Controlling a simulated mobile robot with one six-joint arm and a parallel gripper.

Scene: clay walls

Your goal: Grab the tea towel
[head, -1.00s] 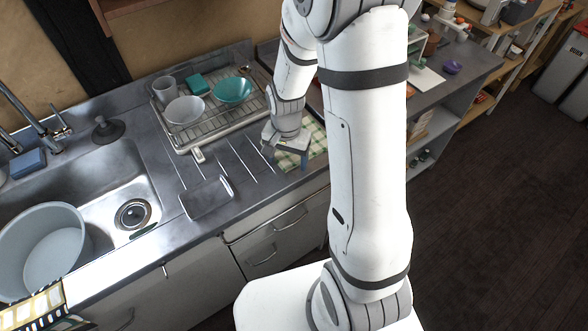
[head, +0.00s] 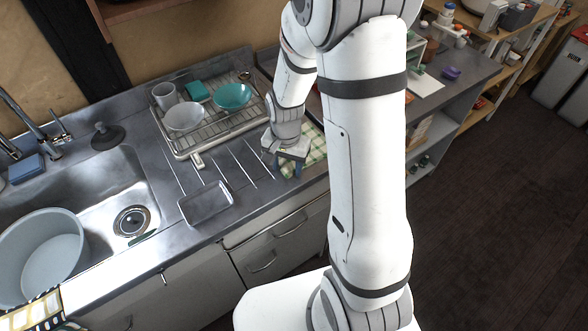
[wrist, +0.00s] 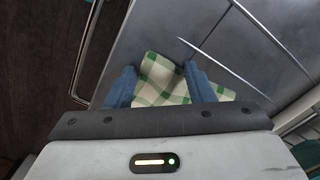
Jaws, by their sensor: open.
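A green-and-white checked tea towel (head: 314,146) lies on the steel counter right of the dish rack, partly hidden behind my arm. My gripper (head: 287,166) is over the towel's left part, pointing down. In the wrist view the towel (wrist: 160,84) shows between and beyond the two blue fingers of my gripper (wrist: 160,88). The fingers are apart with nothing clamped between them. I cannot tell whether the fingertips touch the cloth. Another patterned cloth, dark with yellow and white (head: 42,310), hangs at the lower left by the basin.
A dish rack (head: 205,140) with bowls and a cup stands behind and left of my gripper. Thin metal utensils (head: 237,163) and a small steel tray (head: 206,204) lie to the left. The counter's front edge, with a drawer handle (head: 290,222) below, is close.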

